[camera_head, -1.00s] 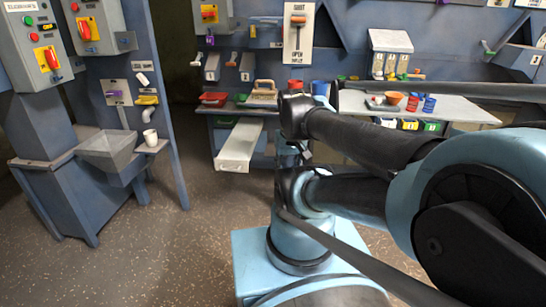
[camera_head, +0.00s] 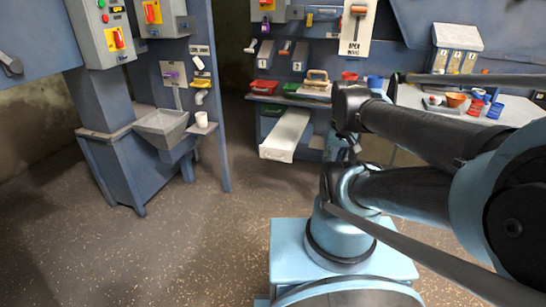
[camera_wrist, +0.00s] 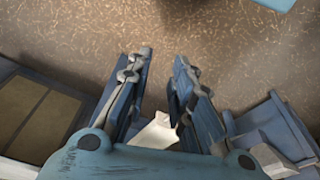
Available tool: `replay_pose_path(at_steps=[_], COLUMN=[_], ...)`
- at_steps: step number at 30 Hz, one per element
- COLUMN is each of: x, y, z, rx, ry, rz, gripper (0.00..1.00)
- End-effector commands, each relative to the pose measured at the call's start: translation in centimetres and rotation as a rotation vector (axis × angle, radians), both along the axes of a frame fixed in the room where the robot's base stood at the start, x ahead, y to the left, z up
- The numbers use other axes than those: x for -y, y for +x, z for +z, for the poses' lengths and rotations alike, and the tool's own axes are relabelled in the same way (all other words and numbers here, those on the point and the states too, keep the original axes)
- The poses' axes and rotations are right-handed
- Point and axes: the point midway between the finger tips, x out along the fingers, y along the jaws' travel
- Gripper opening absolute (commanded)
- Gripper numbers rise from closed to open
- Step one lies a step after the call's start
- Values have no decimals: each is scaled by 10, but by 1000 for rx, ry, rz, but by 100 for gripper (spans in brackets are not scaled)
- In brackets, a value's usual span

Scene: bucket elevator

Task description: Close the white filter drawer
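The white filter drawer (camera_head: 286,136) is a long pale drawer under the back bench in the head view. It is pulled out, sticking forward over the floor. My gripper (camera_wrist: 161,60) is open in the wrist view, its two fingers apart with nothing held between the tips. A pale piece shows behind the fingers near the palm in the wrist view; I cannot tell whether it is the drawer. In the head view my arm hides most of the gripper, to the right of the drawer.
A grey hopper (camera_head: 162,127) and a white cup (camera_head: 202,119) are on the left station. Open speckled floor (camera_head: 205,235) lies in front.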

Motion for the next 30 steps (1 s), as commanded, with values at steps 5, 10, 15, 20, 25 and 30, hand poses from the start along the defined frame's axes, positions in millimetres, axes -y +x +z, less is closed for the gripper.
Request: replay_pose_path(at_steps=[5,10,15,20,25,30], x=[0,-4,-12,-23,-37,-53], y=[35,99,150,190,226,257], z=[25,65,90,102,103,96], rx=[97,224,287,307,298,268], ry=[-6,-34,-86,-146,-212,-278], rz=[25,118,269,439,638,855], gripper=[0,0,0,0,0,0])
